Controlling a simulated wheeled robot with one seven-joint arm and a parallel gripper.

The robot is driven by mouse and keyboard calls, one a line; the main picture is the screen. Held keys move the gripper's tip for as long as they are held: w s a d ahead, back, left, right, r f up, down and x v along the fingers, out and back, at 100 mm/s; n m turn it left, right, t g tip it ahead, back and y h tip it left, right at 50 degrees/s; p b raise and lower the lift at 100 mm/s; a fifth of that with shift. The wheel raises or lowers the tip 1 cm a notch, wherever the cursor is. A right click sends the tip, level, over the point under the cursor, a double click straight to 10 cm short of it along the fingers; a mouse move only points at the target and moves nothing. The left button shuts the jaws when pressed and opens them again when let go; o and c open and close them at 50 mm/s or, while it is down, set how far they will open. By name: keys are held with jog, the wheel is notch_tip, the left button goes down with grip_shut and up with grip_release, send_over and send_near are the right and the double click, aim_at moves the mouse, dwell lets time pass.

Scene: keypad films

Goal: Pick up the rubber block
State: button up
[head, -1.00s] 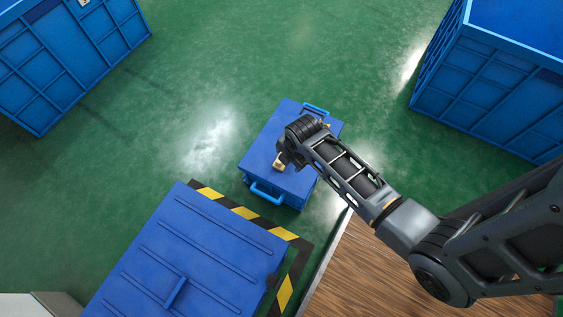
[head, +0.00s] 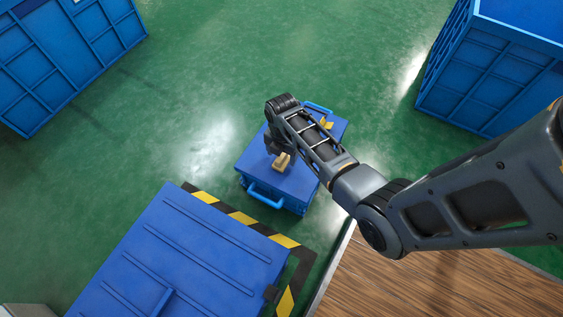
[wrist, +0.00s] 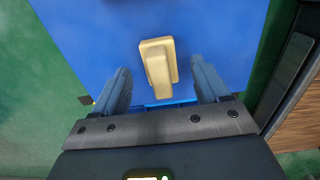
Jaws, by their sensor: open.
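A tan block (head: 282,161), which looks like the rubber block, lies on the flat lid of a blue case (head: 262,178). In the wrist view the tan block (wrist: 158,62) sits between the lines of my two fingers, with a raised strip along its top. My gripper (wrist: 160,80) is open and empty, with one finger on each side of the block and no visible contact. In the head view my gripper (head: 274,146) is just up and left of the block, partly hidden under my wrist. The height of the fingers above the lid is unclear.
A small yellow piece (head: 327,124) is at the case's far right, partly behind my arm. A blue handle (head: 264,198) sticks out at the near side. A larger blue lidded box (head: 190,250) with striped floor tape (head: 240,214) stands nearby. Green floor is clear to the left.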

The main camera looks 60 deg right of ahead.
notch_tip(320, 180, down, 3)
jog(key=shift+r+b, duration=0.15)
jog(key=shift+b, duration=0.3)
jog(key=c, duration=1.2)
jog(key=shift+o, duration=0.2)
jog(key=shift+r, duration=0.15)
jog(key=shift+r+p, duration=0.5)
jog(key=shift+r, duration=0.05)
jog(key=r, duration=0.1)
jog(key=r+p, duration=0.2)
jog(key=shift+s+d+r, duration=0.1)
jog(key=shift+s+r, duration=0.15)
jog(key=shift+r, duration=0.1)
jog(key=s+d+r+p, duration=0.5)
jog(key=s+r, duration=0.1)
jog(key=s, duration=0.3)
jog(key=shift+s+d, duration=0.3)
jog(key=shift+d, duration=0.1)
